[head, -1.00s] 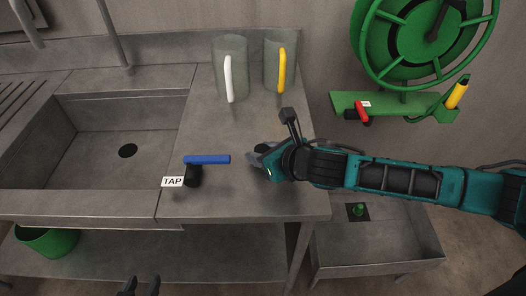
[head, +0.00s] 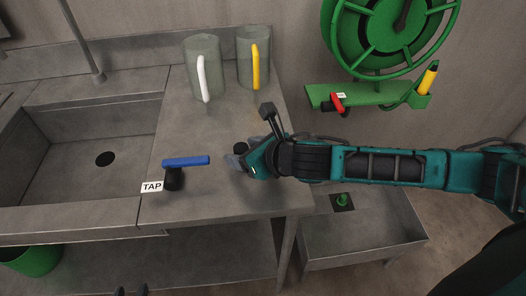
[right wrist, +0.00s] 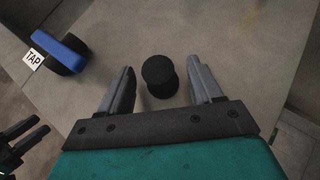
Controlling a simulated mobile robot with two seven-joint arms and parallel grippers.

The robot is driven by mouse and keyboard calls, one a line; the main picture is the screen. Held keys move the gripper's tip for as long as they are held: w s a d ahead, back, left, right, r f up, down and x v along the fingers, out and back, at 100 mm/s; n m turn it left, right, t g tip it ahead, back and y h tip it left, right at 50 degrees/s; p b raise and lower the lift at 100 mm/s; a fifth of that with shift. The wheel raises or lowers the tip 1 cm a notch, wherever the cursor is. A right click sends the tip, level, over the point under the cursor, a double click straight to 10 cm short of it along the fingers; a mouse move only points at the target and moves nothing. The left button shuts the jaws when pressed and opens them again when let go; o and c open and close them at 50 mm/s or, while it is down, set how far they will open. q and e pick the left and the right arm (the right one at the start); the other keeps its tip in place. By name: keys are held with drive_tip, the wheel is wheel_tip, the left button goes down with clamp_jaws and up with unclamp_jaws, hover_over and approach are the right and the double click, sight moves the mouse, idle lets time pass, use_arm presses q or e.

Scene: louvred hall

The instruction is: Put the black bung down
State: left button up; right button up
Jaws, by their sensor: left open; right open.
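The black bung (right wrist: 159,75) stands on the grey metal worktop (head: 225,190) and shows in the right wrist view between the two fingers of my right gripper (right wrist: 160,88).
A tap with a blue handle (head: 186,162) stands left of my right gripper. Two grey jugs, one with a white handle (head: 204,78) and one with a yellow handle (head: 254,66), stand behind. A sink (head: 75,175) is at left, a green hose reel (head: 385,35) at upper right.

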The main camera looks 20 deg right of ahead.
drive_tip(key=v, duration=1)
drive_tip(key=shift+s+d+r, duration=0.15)
drive_tip(key=shift+s+r, duration=0.05)
drive_tip(key=shift+s, duration=0.1)
